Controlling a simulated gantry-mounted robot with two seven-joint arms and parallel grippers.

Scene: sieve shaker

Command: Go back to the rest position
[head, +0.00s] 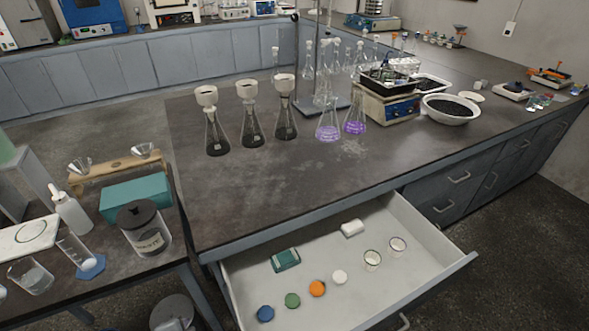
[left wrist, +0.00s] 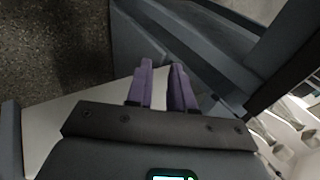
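My left gripper (left wrist: 162,65) shows in the left wrist view. Its two purple fingers stand a little apart with nothing between them. Behind the fingers are a pale surface and dark grey-blue panels, and a dark speckled floor lies at the upper left. Neither gripper shows in the head view. My right gripper is in no view. In the head view the drawer (head: 432,238) under the dark bench (head: 225,195) is pulled open.
The drawer holds a green box (head: 285,260), a white block (head: 352,228), coloured caps and two glass beakers. Three flasks with funnels, including the left one (head: 216,135), stand on the bench. A side table (head: 165,262) at left holds bottles. The bench's front left is clear.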

